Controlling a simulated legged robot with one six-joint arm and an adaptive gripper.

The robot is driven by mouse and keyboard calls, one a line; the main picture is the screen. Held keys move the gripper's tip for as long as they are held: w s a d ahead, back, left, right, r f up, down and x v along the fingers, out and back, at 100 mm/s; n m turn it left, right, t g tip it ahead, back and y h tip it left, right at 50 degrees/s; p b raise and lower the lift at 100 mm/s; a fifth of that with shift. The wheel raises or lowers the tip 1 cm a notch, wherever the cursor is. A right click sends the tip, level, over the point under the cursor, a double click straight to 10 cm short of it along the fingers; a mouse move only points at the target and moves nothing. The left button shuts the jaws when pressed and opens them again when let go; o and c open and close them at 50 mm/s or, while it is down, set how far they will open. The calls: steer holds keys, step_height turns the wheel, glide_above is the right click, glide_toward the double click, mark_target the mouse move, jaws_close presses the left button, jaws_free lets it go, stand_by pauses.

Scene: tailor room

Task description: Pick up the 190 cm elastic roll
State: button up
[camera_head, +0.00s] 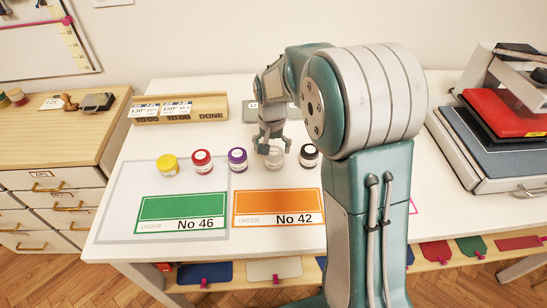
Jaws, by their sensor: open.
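My gripper (272,147) is open and points down over the white table, just above and partly in front of a pale jar or roll (274,160). I cannot tell whether the fingers touch it. No marking reading 190 cm is legible, so I cannot tell which piece is the elastic roll.
A wooden card holder (185,112) stands at the table's back left. Green No 46 (182,212) and orange No 42 (278,207) order cards lie in front of the row. A press with a red pad (505,112) stands right. A drawer cabinet (50,178) is left. My arm hides the centre right.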

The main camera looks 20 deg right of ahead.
mark_target(272, 151)
step_height(272, 151, down, 4)
steer(key=shift+d, duration=0.1)
steer(key=shift+d+f, duration=0.25)
steer(key=c, duration=0.7)
steer(key=shift+a, duration=0.15)
steer(key=c, duration=0.3)
steer(key=shift+r, duration=0.15)
